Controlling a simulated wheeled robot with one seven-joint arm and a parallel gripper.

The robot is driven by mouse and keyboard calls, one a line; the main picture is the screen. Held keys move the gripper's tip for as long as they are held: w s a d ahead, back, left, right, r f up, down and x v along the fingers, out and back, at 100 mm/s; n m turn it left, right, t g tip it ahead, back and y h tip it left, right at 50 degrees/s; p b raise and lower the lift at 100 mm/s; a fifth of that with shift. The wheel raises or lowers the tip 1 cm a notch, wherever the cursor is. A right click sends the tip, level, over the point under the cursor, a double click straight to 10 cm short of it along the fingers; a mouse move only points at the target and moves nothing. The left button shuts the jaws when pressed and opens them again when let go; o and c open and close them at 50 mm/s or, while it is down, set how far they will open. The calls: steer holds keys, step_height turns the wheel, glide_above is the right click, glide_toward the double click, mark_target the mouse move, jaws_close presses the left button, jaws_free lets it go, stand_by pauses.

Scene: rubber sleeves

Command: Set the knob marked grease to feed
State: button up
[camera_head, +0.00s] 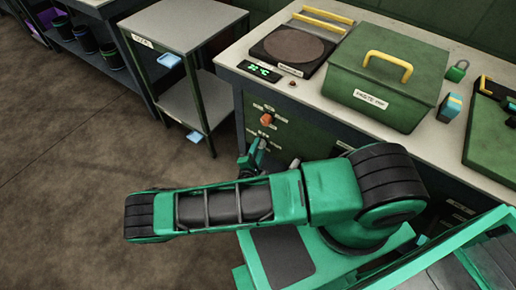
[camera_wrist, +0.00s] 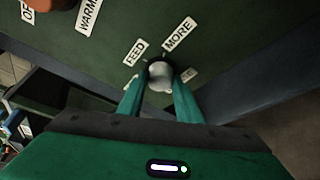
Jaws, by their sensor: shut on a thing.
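In the wrist view a pale grey knob (camera_wrist: 160,76) with a dark rim sits on the green panel. My gripper (camera_wrist: 160,88) is shut on it, with one green finger on each side. The labels FEED (camera_wrist: 135,52) and MORE (camera_wrist: 179,34) stand above the knob. A further label (camera_wrist: 188,75) on its right is partly hidden by a finger. I cannot read a grease mark, nor tell which label the knob points to. In the head view my gripper (camera_head: 256,152) is at the cabinet front, where the arm hides the held knob.
An orange knob (camera_head: 266,119) sits above my gripper on the cabinet. The wrist view shows a WARM label (camera_wrist: 89,15) near another knob. The counter holds a hotplate (camera_head: 293,48) and a green lidded box (camera_head: 385,85). A small shelf cart (camera_head: 185,75) stands left; the floor there is clear.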

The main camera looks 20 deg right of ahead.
stand_by(0.4)
steer(key=o, duration=1)
steer(key=shift+o, duration=0.2)
